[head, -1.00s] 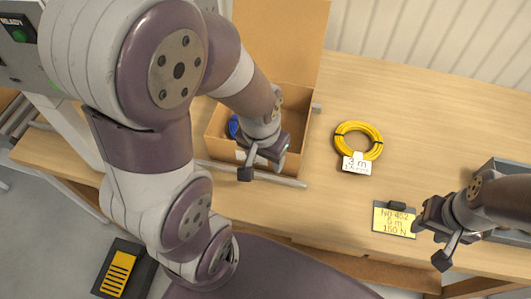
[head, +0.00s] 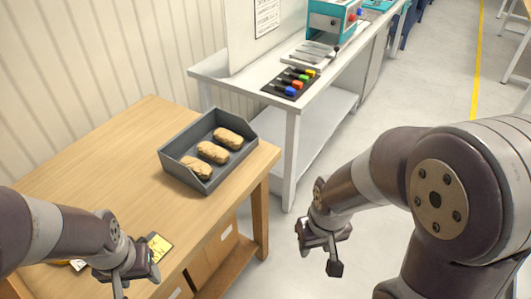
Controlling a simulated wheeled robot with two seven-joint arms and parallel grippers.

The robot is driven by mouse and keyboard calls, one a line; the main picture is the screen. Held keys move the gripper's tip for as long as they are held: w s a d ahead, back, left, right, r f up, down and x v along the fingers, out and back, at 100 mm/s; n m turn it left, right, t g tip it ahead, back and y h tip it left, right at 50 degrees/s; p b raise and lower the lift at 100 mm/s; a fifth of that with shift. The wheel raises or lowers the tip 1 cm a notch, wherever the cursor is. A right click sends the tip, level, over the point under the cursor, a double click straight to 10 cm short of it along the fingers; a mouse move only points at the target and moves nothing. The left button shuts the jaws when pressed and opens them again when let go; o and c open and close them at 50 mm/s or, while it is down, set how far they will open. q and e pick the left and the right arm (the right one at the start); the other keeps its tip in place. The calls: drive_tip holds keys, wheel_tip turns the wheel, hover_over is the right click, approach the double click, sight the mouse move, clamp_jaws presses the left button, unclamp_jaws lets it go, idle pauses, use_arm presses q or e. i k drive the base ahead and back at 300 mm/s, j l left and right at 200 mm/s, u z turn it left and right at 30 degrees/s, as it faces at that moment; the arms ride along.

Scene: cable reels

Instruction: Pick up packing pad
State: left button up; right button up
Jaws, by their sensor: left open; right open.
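My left gripper (head: 137,279) is open and empty at the lower left, near the table's front edge, apart from the tray. My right gripper (head: 319,254) is open and empty right of the table, in front of the floor and well apart from the pads.
The grey tray (head: 174,180) has raised walls and sits at the table's right end. A yellow card (head: 159,247) lies beside my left gripper. A white bench (head: 237,87) behind holds a black mat with coloured-ended tools (head: 291,83) and a teal machine (head: 333,15). The wooden tabletop (head: 110,150) left of the tray is clear.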

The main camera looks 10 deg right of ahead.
sight(214, 153)
drive_tip(key=i+l, duration=0.55)
drive_tip(key=i+l+z, duration=0.15)
drive_tip(key=i+l, duration=0.35)
drive_tip(key=i, duration=0.15)
